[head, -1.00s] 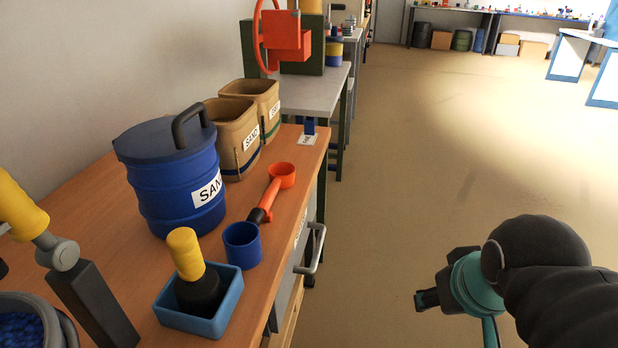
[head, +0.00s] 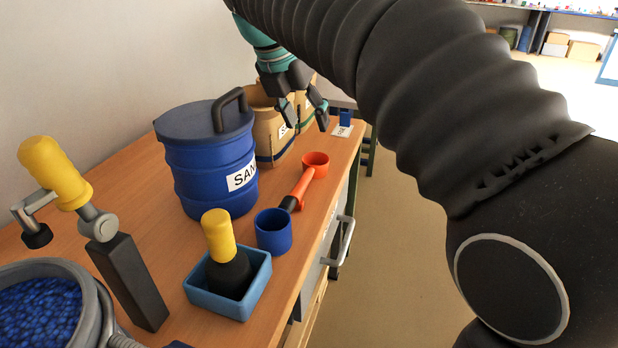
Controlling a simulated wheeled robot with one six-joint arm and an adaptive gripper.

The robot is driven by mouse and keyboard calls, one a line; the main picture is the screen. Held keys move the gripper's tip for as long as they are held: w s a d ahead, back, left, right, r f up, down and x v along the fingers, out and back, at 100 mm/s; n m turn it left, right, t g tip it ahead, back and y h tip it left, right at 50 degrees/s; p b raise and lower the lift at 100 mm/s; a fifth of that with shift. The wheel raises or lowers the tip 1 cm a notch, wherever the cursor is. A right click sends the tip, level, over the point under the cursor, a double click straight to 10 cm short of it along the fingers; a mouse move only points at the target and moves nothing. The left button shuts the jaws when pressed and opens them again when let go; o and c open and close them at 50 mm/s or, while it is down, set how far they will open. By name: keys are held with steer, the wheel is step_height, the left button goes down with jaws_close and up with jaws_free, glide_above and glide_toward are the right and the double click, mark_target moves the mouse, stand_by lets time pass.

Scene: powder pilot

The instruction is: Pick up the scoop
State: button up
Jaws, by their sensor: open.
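The scoop (head: 303,185) has an orange cup and orange shaft with a dark handle end. It lies on the wooden bench (head: 150,200), cup toward the back, handle end beside a small blue cup (head: 273,233). I cannot tell whether the handle touches that cup. My gripper (head: 304,121) is open and empty, fingers pointing down. In the picture it is just above the scoop's cup, in front of the paper sand bags; its height over the bench is hard to tell.
A blue lidded sand drum (head: 205,178) stands left of the scoop. A blue tray (head: 257,288) holds a yellow-handled tool (head: 219,235). A yellow-handled crank (head: 60,175) and a bowl of blue grains (head: 40,310) are at front left. Paper bags (head: 270,130) stand behind.

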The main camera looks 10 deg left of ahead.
steer(key=a+n, duration=0.2)
steer(key=a, duration=0.1)
steer(key=b, duration=0.2)
glide_toward(303, 176)
step_height(303, 176, down, 2)
steer(key=shift+w+d+b+x, duration=0.15)
steer(key=shift+b+x, duration=0.2)
steer(key=shift+x, duration=1.75)
steer(key=shift+w+d+b+x, duration=0.1)
steer(key=shift+w+b+x, duration=0.2)
steer(key=shift+x, duration=1.75)
steer(key=shift+s+r, duration=0.1)
steer(key=shift+r, duration=0.05)
jaws_close()
